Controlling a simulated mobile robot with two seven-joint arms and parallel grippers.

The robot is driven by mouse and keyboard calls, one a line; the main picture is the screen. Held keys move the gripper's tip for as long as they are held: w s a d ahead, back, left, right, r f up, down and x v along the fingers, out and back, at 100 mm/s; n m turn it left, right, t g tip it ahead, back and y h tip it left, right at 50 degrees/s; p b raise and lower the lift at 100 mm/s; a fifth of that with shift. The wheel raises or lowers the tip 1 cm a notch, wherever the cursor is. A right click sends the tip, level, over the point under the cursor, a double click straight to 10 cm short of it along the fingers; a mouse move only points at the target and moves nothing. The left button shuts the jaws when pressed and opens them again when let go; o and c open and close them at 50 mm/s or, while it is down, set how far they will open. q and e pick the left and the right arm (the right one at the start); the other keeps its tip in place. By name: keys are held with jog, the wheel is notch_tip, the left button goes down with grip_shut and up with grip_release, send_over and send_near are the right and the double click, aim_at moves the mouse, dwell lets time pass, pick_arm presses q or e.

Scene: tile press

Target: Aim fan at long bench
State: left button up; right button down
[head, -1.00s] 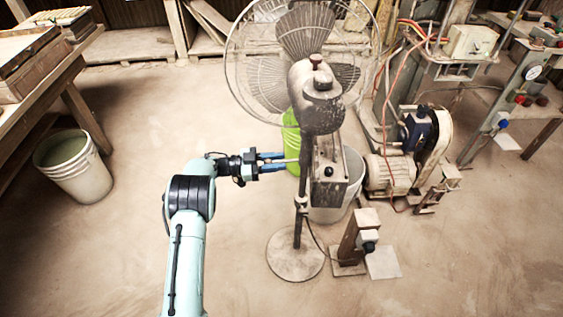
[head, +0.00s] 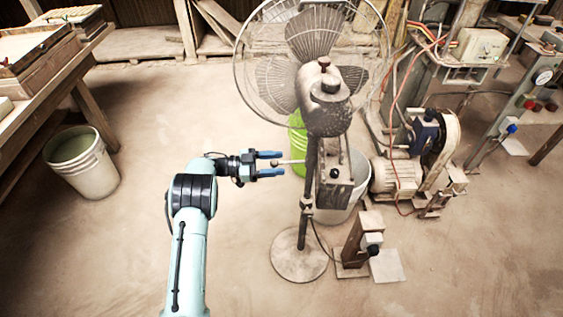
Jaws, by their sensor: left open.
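A dusty pedestal fan (head: 323,90) stands upright in the middle, its round wire cage on the far side and its motor housing toward me. Its round base (head: 300,257) rests on the floor. A thin pale handle (head: 290,162) sticks out to the left from the fan. My left gripper (head: 282,164) is open, with its blue fingers apart on either side of the handle's end; I cannot tell whether they touch it. A long wooden bench (head: 72,62) runs along the left edge, with trays on it. My right gripper is not in view.
A white bucket (head: 82,165) stands by the left bench. A green bucket (head: 298,140) and a pale bucket (head: 352,200) are behind the fan. A motor with a belt guard (head: 395,177) and a wooden foot-switch post (head: 362,240) stand right.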

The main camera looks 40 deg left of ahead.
pick_arm(q)
jog(key=p+v, duration=0.1)
jog(key=v, duration=1)
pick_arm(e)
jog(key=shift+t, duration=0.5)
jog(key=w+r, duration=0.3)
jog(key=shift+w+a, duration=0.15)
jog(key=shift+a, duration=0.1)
pick_arm(q)
jog(key=shift+w+d, duration=0.1)
jog(key=shift+d, duration=0.05)
